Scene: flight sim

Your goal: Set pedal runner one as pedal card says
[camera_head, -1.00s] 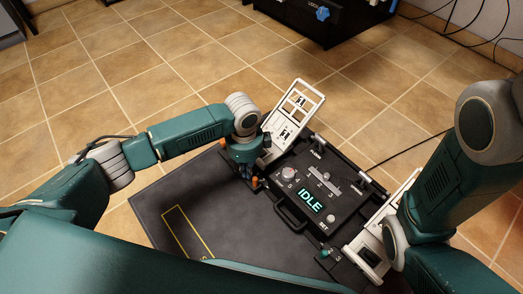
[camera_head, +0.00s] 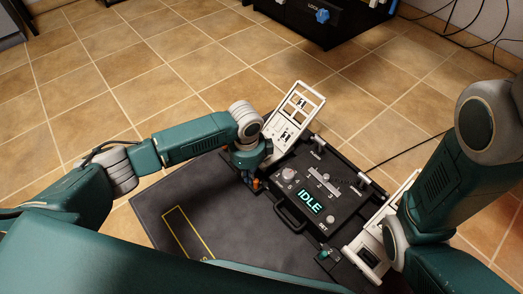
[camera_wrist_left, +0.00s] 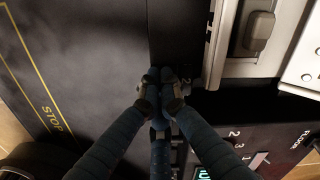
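The black pedal unit (camera_head: 345,195) lies on a dark mat. Its display (camera_head: 310,200) reads IDLE. My left gripper (camera_head: 254,184) points down at the unit's left edge, beside a small orange part (camera_head: 257,183). In the left wrist view the left fingertips (camera_wrist_left: 160,78) are drawn together low over the black surface, beside a partly hidden "2". Nothing shows between them. The runner under them is hidden. My right gripper is hidden behind its arm.
A teal knob (camera_head: 325,253) sits at the unit's near edge, beside a white plate (camera_head: 369,250) partly covered by my right arm. A black handle (camera_head: 289,217) juts out leftward. The mat (camera_head: 165,205) has a yellow outline and is bare at left. A dark box (camera_head: 320,20) stands behind.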

